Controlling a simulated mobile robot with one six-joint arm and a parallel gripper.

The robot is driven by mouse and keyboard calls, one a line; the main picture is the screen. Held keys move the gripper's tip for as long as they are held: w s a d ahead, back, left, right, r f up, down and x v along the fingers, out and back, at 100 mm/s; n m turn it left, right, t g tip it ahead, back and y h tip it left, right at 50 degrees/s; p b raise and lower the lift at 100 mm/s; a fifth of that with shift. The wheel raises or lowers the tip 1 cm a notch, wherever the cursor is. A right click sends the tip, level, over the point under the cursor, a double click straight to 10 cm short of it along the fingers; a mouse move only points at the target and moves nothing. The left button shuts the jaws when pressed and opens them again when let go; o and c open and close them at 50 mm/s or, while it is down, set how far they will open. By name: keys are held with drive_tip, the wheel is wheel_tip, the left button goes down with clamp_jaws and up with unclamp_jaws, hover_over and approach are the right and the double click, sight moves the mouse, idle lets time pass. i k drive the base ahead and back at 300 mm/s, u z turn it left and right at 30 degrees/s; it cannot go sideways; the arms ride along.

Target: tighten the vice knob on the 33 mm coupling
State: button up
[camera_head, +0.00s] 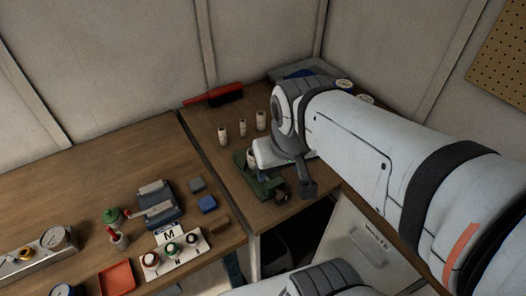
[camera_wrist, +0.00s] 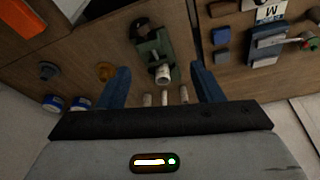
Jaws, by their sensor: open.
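The green vice (camera_head: 262,187) stands near the front edge of the right-hand table, partly hidden behind my gripper. In the wrist view the vice (camera_wrist: 152,46) lies beyond my fingertips, with a pale cylindrical coupling (camera_wrist: 163,75) at its near end. A dark round knob (camera_wrist: 140,26) is at the vice's far end. It shows as a dark shape (camera_head: 281,196) at the vice's front in the head view. My gripper (camera_head: 286,180) is open above the vice, its blue fingers (camera_wrist: 160,70) wide apart with nothing gripped. I cannot tell how tightly the coupling is held.
Several pale cylinders, one at the left (camera_head: 222,135), stand behind the vice. A red-handled brush (camera_head: 213,95) lies at the back. Blue and grey blocks (camera_head: 206,203), a panel with buttons (camera_head: 175,250) and a red tray (camera_head: 116,278) are on the left table. A gap separates the tables.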

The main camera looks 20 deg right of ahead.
sight(283, 196)
drive_tip(key=z, duration=0.05)
drive_tip(key=k, duration=1.05)
drive_tip(key=u, duration=0.5)
